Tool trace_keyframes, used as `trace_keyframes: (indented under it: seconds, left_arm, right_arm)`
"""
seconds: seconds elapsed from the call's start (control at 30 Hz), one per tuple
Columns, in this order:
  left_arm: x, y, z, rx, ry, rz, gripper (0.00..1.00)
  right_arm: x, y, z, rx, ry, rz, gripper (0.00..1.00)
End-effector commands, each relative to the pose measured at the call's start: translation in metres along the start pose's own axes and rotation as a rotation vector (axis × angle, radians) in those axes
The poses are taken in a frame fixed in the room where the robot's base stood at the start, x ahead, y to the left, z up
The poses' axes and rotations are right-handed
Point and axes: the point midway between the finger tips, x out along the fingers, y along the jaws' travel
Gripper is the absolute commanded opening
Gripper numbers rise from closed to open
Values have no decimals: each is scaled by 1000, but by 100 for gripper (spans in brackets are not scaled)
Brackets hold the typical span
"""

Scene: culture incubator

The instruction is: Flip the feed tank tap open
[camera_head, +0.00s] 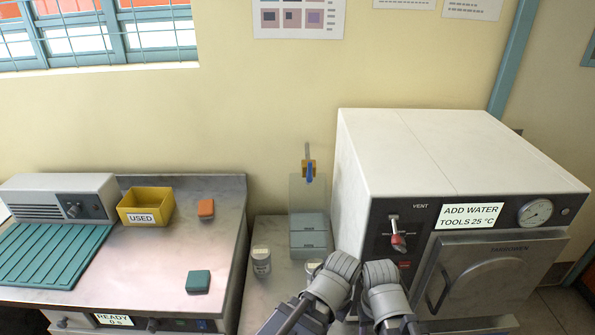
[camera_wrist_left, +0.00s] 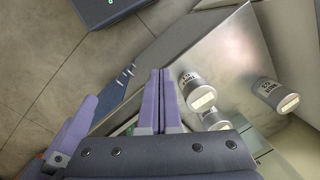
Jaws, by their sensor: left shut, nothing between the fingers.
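The feed tank appears to be the tall translucent tank (camera_head: 308,215) on the small counter, left of the big white device. A tap (camera_head: 309,172) with a blue lever and an orange-yellow part sits at its top. The lever stands about upright; I cannot tell its setting. My left gripper (camera_wrist_left: 159,72) is shut and empty in the left wrist view, its fingers together above the counter area, beside labelled jars. In the head view my arms show at the bottom, below and right of the tank, with fingertips not clear. A purple finger-like part at the wrist view's left may be my right gripper (camera_wrist_left: 77,132).
Labelled jars (camera_wrist_left: 197,92) stand near the left gripper; one jar (camera_head: 261,263) shows left of the tank. The white device (camera_head: 440,150) with a closed door blocks the right side. A yellow "USED" bin (camera_head: 146,206) and small orange and green blocks sit on the left bench.

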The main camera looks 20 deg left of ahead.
Motion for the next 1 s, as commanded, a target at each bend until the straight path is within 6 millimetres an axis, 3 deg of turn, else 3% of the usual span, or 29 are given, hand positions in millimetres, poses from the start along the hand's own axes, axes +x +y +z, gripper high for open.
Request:
trace_keyframes:
  seconds: [0.17, 0.37, 0.47, 0.57, 0.73, 0.83, 1.0]
  left_arm:
    - [8, -24, -8, -72, 20, 25, 0]
    - [23, -88, -31, -279, 109, 142, 0]
    - [20, -113, -54, -401, 204, 286, 0]
    - [2, -131, -86, -525, 336, 487, 0]
    - [-56, -176, -135, -731, 589, 833, 0]
    - [-94, -218, -151, -851, 740, 1014, 0]
    - [-145, -288, -154, -1009, 944, 1244, 0]
  right_arm:
    - [5, 0, -1, 0, 0, 0, 50]
    - [15, -2, -1, 0, 0, 0, 50]
    - [18, -2, -1, 0, 0, 0, 50]
    - [18, -2, -1, 0, 0, 0, 50]
    - [17, -2, -1, 0, 0, 0, 50]
    - [17, -2, -1, 0, 0, 0, 50]
    - [17, -2, -1, 0, 0, 0, 50]
